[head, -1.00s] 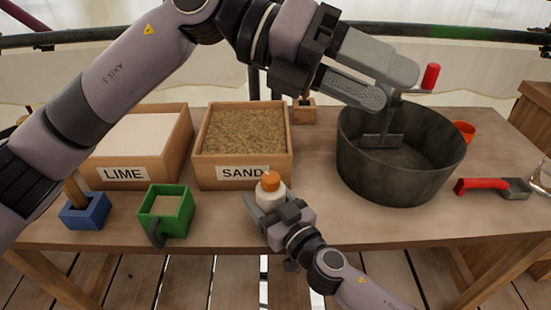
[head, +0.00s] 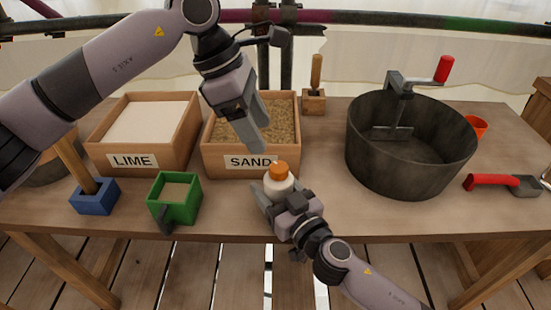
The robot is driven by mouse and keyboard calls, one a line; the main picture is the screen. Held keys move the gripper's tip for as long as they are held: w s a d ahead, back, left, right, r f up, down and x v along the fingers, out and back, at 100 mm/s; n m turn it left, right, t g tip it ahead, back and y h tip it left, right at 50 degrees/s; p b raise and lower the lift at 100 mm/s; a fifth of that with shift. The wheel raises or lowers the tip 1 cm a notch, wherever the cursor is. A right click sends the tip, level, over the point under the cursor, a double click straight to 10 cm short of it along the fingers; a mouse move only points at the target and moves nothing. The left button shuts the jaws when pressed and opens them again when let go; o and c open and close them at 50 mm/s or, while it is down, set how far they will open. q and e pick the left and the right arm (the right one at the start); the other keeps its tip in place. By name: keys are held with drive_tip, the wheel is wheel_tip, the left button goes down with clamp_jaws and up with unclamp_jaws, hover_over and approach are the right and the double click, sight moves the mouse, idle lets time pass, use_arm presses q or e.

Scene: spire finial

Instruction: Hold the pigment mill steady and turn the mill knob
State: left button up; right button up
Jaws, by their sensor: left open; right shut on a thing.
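The pigment mill (head: 279,183) is a small white body with an orange mill knob (head: 278,169) on top. It stands upright near the front middle of the table in the head view. My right gripper (head: 276,194) is shut on the white body from the front and partly hides its lower part. My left gripper (head: 256,138) is open and empty, fingers pointing down, just above and behind the orange knob, apart from it. It hangs in front of the sand box.
Behind stand the sand box (head: 291,161) and lime box (head: 186,153). A green measure (head: 188,205) and blue block tool (head: 96,197) are left. A dark mixing tub (head: 400,170) with a red-handled crank, a red-handled trowel (head: 490,182) and an orange cup (head: 476,125) are right.

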sight(278, 165)
use_arm(q)
drive_tip(key=x, duration=0.8)
drive_tip(key=shift+d+f, duration=0.15)
drive_tip(key=shift+f, duration=0.05)
drive_tip(key=c, duration=1)
drive_tip(key=shift+c, duration=0.2)
drive_tip(key=shift+m, duration=0.3)
drive_tip(key=shift+w+d+m+g+y, duration=0.15)
drive_tip(key=shift+m+g, duration=0.35)
drive_tip(key=shift+m, duration=0.8)
drive_tip(key=shift+w+a+m+g+y, duration=0.1)
drive_tip(key=shift+m+g+y, duration=0.3)
drive_tip(key=shift+m, duration=0.9)
drive_tip(key=shift+r+h, duration=0.1)
drive_tip(key=shift+h, duration=0.15)
